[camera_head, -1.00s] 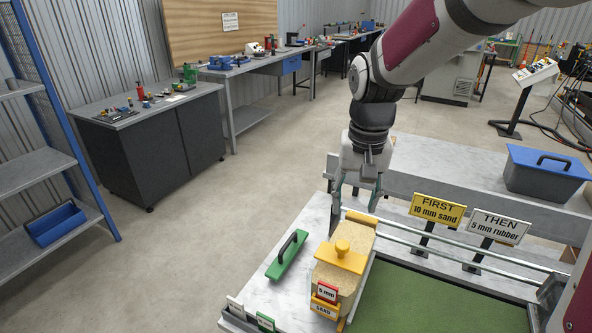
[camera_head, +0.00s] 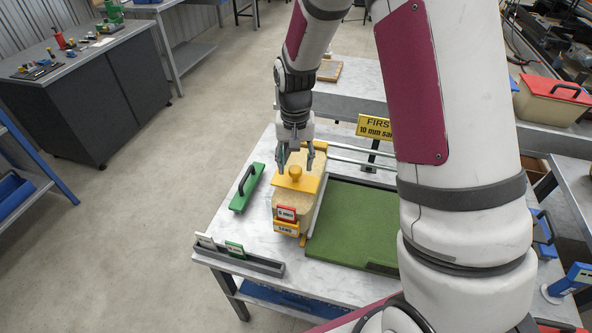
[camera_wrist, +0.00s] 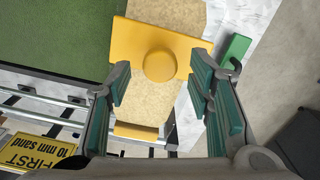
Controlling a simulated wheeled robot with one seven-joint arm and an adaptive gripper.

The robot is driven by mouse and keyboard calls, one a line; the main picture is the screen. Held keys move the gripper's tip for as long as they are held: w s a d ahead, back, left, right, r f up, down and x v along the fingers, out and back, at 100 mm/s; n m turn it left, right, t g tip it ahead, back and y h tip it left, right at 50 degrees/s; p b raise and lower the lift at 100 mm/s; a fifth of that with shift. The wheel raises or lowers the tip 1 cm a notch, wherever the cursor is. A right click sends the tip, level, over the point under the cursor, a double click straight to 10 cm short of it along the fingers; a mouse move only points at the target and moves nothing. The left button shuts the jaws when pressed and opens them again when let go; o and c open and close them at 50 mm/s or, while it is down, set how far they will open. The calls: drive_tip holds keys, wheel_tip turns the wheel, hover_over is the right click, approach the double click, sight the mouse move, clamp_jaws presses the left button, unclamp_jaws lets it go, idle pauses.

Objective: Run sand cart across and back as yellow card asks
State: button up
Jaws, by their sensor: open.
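The sand cart (camera_head: 310,196) has a tan body, a yellow top plate and a round yellow knob (camera_head: 296,173). It stands at the left end of the green turf bed (camera_head: 352,222). A red card (camera_head: 286,213) reading 5 mm sits on its front, above a yellow sand label (camera_head: 286,227). My gripper (camera_head: 295,168) is open above the cart. In the wrist view the knob (camera_wrist: 160,66) shows between and slightly beyond the open fingers (camera_wrist: 162,83); contact cannot be told. The yellow card (camera_head: 375,127) reads FIRST 10 mm sand and is partly hidden by my arm.
A green block with a black handle (camera_head: 246,187) lies left of the cart. Rails (camera_head: 360,159) run behind the turf. My arm hides much of the right side.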

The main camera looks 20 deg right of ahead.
sight(295, 169)
drive_tip(key=shift+f, duration=1.85)
drive_tip(key=shift+c, duration=0.4)
clamp_jaws()
